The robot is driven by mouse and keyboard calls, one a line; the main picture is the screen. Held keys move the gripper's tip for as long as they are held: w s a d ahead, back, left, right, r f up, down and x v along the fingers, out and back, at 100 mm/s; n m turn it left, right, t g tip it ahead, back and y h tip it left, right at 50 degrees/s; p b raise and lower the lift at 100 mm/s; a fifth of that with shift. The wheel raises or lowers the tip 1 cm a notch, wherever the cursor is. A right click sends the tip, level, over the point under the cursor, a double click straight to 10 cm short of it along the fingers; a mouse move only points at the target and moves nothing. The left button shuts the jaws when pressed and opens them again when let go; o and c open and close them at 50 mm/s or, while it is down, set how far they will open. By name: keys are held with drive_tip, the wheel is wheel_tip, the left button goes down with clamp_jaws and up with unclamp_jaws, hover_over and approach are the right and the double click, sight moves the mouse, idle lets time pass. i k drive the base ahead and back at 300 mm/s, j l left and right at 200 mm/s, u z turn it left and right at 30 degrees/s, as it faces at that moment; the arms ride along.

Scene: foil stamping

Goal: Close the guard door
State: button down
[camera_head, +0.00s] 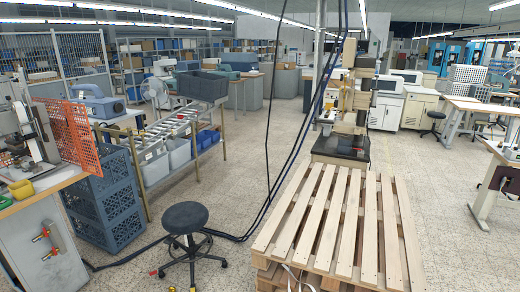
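An orange mesh panel (72,135), which looks like the guard door, stands upright at the far left. It is beside a grey bench machine (35,135) and reaches out past the bench's right edge, over the blue crates. The machine's front is uncovered in this view. I cannot make out the panel's hinge or latch. The machine is partly cut off by the left picture edge. My gripper is not in this view.
Stacked blue crates (105,205) stand beside the bench cabinet (40,245). A black stool (186,218) and dark floor cables (228,237) are in front. A wooden pallet stack (345,225) fills the right foreground. Open floor (240,175) lies between stool, roller rack (180,125) and pallets.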

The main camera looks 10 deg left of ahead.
sight(94, 147)
drive_tip(key=i+j+u, duration=0.2)
drive_tip(key=i+u, duration=0.2)
drive_tip(key=i+j+u, duration=0.1)
drive_tip(key=i+u, duration=0.75)
drive_tip(key=i+l+u, duration=0.2)
drive_tip(key=i+u, duration=0.2)
drive_tip(key=i+j+z, duration=0.15)
drive_tip(key=i, duration=0.3)
drive_tip(key=i+j+z, duration=0.15)
drive_tip(key=i, duration=0.3)
drive_tip(key=i+j+z, duration=0.1)
drive_tip(key=i+j, duration=0.25)
drive_tip(key=i+j+z, duration=0.45)
drive_tip(key=i+j, duration=0.15)
drive_tip(key=i+j+z, duration=0.25)
drive_tip(key=j, duration=0.3)
